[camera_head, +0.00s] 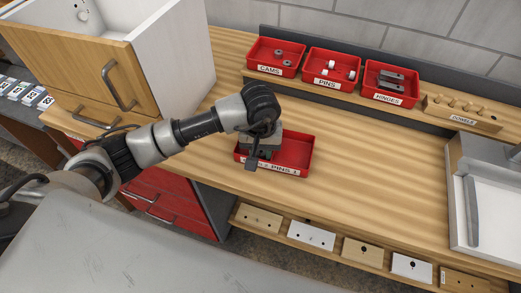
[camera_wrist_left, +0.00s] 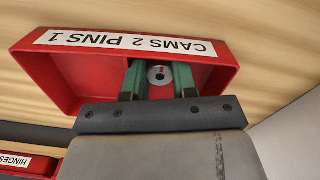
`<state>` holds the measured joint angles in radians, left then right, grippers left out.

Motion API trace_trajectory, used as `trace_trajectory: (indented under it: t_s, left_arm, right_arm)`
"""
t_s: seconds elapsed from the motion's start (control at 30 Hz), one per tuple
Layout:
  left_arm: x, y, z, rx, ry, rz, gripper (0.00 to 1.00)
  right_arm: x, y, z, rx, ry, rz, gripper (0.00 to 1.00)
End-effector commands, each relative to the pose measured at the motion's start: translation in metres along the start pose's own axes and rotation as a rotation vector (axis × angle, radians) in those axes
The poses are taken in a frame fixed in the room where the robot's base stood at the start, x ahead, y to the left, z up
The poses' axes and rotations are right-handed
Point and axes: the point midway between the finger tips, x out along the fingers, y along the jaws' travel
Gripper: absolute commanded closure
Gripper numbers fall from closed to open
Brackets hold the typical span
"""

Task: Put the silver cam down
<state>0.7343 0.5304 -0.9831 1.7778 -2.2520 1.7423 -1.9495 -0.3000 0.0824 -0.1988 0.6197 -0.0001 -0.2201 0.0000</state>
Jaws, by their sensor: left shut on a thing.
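My left gripper (camera_head: 252,162) is over the left part of a red tray (camera_head: 298,152) on the wooden bench. The tray's label reads CAMS 2 PINS 1 in the left wrist view (camera_wrist_left: 228,62). There, the silver cam (camera_wrist_left: 159,75), a small round disc with a hole, is between the two green fingers, which are shut on it. The cam is in front of the tray's inside; its exact height above the floor cannot be told. In the head view the arm hides the cam. My right gripper is not in view.
Red bins of cams (camera_head: 276,57), pins (camera_head: 332,66) and hinges (camera_head: 390,83) stand on the back shelf beside a dowel block (camera_head: 462,112). A white cabinet (camera_head: 175,50) with a wooden drawer front stands left.

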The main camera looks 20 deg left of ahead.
Motion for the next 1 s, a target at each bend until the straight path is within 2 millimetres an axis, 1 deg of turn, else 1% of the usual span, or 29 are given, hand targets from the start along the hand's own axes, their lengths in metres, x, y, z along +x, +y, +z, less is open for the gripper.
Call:
trace_trajectory:
  t_s: [0.03, 0.17, 0.27, 0.3, 0.37, 0.63, 0.73, 0.87, 0.93, 0.97, 1.0]
  left_arm:
    - [0.014, -0.003, 0.006, 0.002, -0.02, -0.017, 0.95]
    - [0.018, -0.003, 0.006, 0.0, -0.021, -0.019, 0.95]
    - [0.018, -0.003, 0.006, -0.001, -0.022, -0.019, 0.95]
    - [0.018, -0.004, 0.006, -0.001, -0.022, -0.019, 0.7]
    - [0.018, -0.004, 0.006, -0.001, -0.022, -0.02, 0.62]
    - [0.018, -0.003, 0.006, 0.0, -0.021, -0.019, 0.62]
    - [0.016, -0.003, 0.006, 0.0, -0.021, -0.018, 0.62]
    - [0.006, -0.002, 0.006, 0.001, -0.021, -0.017, 0.62]
    - [-0.002, -0.002, 0.006, 0.001, -0.023, -0.017, 0.62]
    - [-0.003, -0.002, 0.004, 0.002, -0.016, -0.014, 0.62]
    - [-0.012, -0.002, 0.003, 0.003, -0.012, -0.014, 0.62]
  right_arm:
    - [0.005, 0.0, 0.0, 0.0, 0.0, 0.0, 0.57]
    - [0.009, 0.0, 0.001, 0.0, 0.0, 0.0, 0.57]
    - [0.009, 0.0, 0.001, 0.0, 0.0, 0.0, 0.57]
    - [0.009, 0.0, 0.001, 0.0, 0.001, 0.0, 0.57]
    - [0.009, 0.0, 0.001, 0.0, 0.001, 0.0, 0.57]
    - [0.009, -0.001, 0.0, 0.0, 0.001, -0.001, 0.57]
    - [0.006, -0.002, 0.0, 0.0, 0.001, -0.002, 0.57]
    - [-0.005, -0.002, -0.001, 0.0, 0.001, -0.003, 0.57]
    - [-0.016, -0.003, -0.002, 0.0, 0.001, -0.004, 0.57]
    - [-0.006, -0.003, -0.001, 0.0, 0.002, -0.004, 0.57]
    - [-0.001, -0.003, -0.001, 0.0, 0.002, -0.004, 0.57]
